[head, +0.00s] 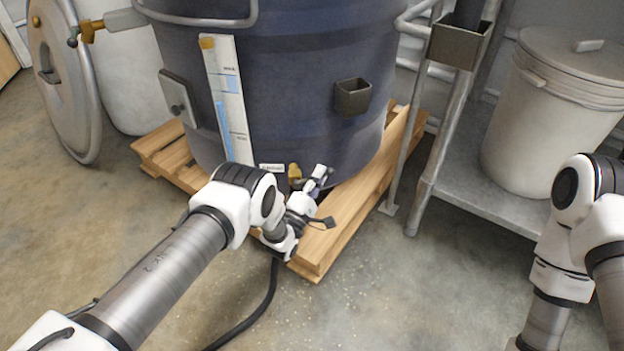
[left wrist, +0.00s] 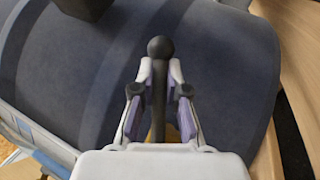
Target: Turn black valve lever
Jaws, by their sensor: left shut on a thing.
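The black valve lever (left wrist: 159,88) shows in the left wrist view as a dark rod with a round knob (left wrist: 160,47) at its far end. It lies between the two fingers of my left gripper (left wrist: 160,100), which is shut on it. In the head view my left gripper (head: 318,180) is at the foot of the dark blue hopper (head: 290,80), beside a brass valve body (head: 295,171). The lever is mostly hidden by the gripper there. My right arm is at the right edge of the head view, and its gripper is out of the picture.
The hopper stands on a wooden pallet (head: 345,215). A black hose (head: 262,310) runs over the floor below my left wrist. A metal rack (head: 430,160) with a lidded white bin (head: 550,120) is to the right. A round lid (head: 65,85) leans at left.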

